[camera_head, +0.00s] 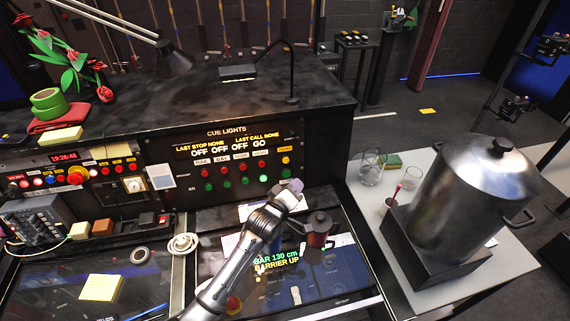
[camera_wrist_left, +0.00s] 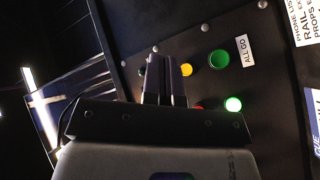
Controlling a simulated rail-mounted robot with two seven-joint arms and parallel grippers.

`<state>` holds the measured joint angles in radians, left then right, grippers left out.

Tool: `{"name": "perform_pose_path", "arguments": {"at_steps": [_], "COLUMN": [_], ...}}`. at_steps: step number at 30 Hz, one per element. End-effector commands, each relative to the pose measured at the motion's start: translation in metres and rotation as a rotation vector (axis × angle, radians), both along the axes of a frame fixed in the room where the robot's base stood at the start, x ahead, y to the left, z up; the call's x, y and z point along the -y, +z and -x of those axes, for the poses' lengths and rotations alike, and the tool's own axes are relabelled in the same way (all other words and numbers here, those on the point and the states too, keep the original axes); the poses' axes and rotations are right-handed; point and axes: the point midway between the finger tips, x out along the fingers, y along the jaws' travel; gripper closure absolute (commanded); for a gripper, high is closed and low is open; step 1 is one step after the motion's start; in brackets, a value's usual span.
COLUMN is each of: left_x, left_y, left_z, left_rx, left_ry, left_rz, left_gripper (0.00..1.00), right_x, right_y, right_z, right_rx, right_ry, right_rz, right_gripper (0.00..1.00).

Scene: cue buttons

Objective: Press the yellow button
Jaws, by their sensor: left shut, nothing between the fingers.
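The yellow button (camera_head: 285,160) is at the right end of the cue lights panel, right of the red buttons. In the left wrist view a yellow button (camera_wrist_left: 187,69) shows just right of the fingertips, partly covered by them. My left gripper (camera_head: 296,185) is in front of the panel's lower right, just below the yellow button in the head view. In the left wrist view its two dark fingers (camera_wrist_left: 166,62) are together and empty. I cannot tell whether the fingertips touch the panel. My right gripper is not in view.
A large green button (camera_wrist_left: 219,60) labelled ALL GO and a lit green button (camera_wrist_left: 233,104) are beside the fingers. A dark red pot (camera_head: 318,228) stands below the gripper. A steel urn (camera_head: 470,195) stands on the right table. A desk lamp (camera_head: 175,62) overhangs the console.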

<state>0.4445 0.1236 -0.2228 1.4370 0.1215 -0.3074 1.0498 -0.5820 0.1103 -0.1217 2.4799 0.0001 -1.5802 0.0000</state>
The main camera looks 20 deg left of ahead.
Motion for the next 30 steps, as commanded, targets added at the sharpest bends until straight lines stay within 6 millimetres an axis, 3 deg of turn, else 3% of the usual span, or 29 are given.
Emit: {"name": "perform_pose_path", "arguments": {"at_steps": [11,30], "left_x": [-0.001,-0.04], "left_y": [-0.002,-0.014], "left_z": [-0.002,-0.057], "left_rx": [-0.001,-0.001], "left_ry": [0.0,0.0], "left_rz": [-0.002,-0.002], "left_gripper": [1.0,1.0], "right_x": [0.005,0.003], "right_y": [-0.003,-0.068], "right_z": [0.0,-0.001], "right_rx": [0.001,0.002], "right_ry": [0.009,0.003], "right_rz": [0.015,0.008], "right_gripper": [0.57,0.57]}}
